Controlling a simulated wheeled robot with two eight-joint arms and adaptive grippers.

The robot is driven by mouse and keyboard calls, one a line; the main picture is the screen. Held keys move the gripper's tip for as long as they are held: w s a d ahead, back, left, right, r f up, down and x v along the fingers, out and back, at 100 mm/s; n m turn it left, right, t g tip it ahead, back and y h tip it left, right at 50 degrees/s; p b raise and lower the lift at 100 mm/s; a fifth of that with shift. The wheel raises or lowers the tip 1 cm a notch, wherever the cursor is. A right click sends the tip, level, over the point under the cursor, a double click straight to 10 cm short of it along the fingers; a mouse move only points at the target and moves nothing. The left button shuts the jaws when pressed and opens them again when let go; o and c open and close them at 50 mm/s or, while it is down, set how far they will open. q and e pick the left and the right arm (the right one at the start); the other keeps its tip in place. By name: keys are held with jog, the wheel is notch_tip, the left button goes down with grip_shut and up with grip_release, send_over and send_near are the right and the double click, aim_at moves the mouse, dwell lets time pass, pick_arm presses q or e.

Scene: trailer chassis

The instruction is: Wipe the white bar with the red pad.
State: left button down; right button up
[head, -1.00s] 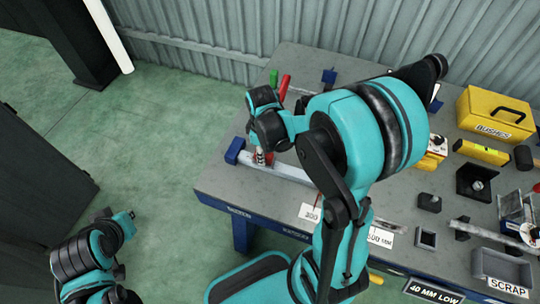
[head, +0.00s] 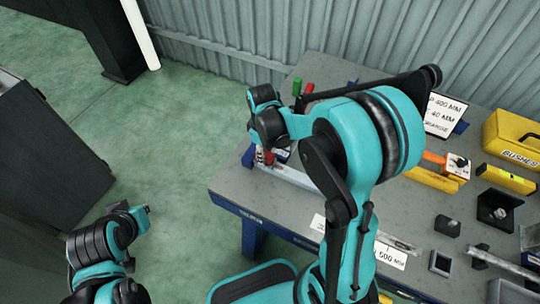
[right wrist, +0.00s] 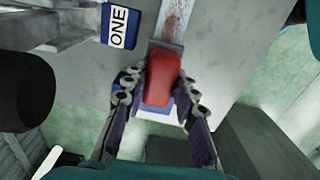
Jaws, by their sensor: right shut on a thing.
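The white bar (head: 292,175) lies along the near left part of the table, with a blue block (head: 249,157) at its left end. In the right wrist view the bar (right wrist: 182,22) carries reddish-brown marks beyond the pad. My right gripper (head: 264,157) points down over the bar near the blue block. It is shut on the red pad (right wrist: 162,78), which sits between its fingers over the bar; I cannot tell whether pad and bar touch. My left gripper (head: 140,213) is at lower left, away from the table, and its jaws are unclear.
Green and red upright pieces (head: 297,87) stand behind the bar. A yellow bushes box (head: 512,138), a sign (head: 441,115) and several small blocks occupy the table's right side. A dark cabinet (head: 45,160) is at left.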

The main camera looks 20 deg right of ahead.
jog(key=shift+w+a, duration=0.35)
jog(key=shift+w, duration=0.15)
grip_shut()
jog(key=shift+f, duration=0.1)
jog(key=shift+s+d, duration=0.35)
jog(key=shift+s, duration=0.2)
jog(key=shift+s+d, duration=0.7)
jog(key=shift+s, duration=0.05)
jog(key=shift+s+d, duration=1.2)
jog(key=shift+s, duration=0.2)
jog(key=shift+s+d, duration=1.15)
jog(key=shift+s, duration=0.2)
notch_tip(320, 180, up, 6)
jog(key=p, duration=0.5)
jog(key=shift+r, duration=0.2)
